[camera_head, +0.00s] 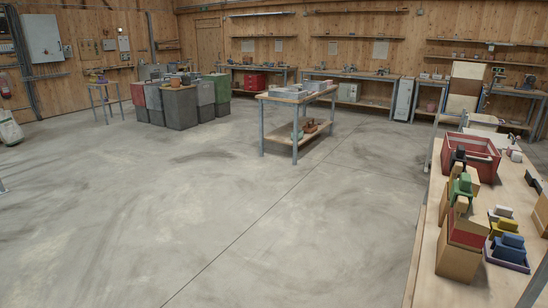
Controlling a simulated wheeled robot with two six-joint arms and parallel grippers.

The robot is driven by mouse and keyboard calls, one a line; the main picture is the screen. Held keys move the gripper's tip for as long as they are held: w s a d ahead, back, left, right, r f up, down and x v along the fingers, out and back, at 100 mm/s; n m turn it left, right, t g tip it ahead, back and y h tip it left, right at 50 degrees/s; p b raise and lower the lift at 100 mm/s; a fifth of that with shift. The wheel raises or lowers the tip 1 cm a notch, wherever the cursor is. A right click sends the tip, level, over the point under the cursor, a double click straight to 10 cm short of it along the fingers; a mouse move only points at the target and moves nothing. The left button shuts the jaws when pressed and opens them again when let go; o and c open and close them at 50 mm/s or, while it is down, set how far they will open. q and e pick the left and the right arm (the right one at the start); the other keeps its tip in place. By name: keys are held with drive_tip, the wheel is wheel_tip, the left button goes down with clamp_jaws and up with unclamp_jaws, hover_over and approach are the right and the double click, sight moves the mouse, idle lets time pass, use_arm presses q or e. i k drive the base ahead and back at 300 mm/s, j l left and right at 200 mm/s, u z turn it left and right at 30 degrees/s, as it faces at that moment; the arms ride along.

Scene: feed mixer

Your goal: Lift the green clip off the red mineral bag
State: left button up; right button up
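On the workbench (428,270) at the right, several small tan, block-like bags stand in a row. One has a red band (467,233) near its top and looks like the red mineral bag. A green piece (462,187), possibly the green clip, shows just behind it, among the tan blocks. I cannot tell whether it sits on the red-banded bag or on the one behind. Neither of my grippers can be made out in this view.
A red crate (483,150) stands farther back on the bench. Blue (509,247) and yellow (505,228) pieces lie in trays to the right of the bags. The concrete floor left of the bench is clear.

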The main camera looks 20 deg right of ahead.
sight(464, 187)
drive_tip(key=i+j+z, duration=0.1)
drive_tip(key=z, duration=0.35)
drive_tip(key=i+j+z, duration=0.15)
drive_tip(key=z, duration=0.3)
drive_tip(key=i+j+z, duration=0.2)
drive_tip(key=z, duration=0.25)
drive_tip(key=j+z, duration=0.25)
drive_tip(key=z, duration=0.2)
drive_tip(key=i+j+z, duration=0.1)
drive_tip(key=j+z, duration=0.3)
drive_tip(key=l, duration=0.15)
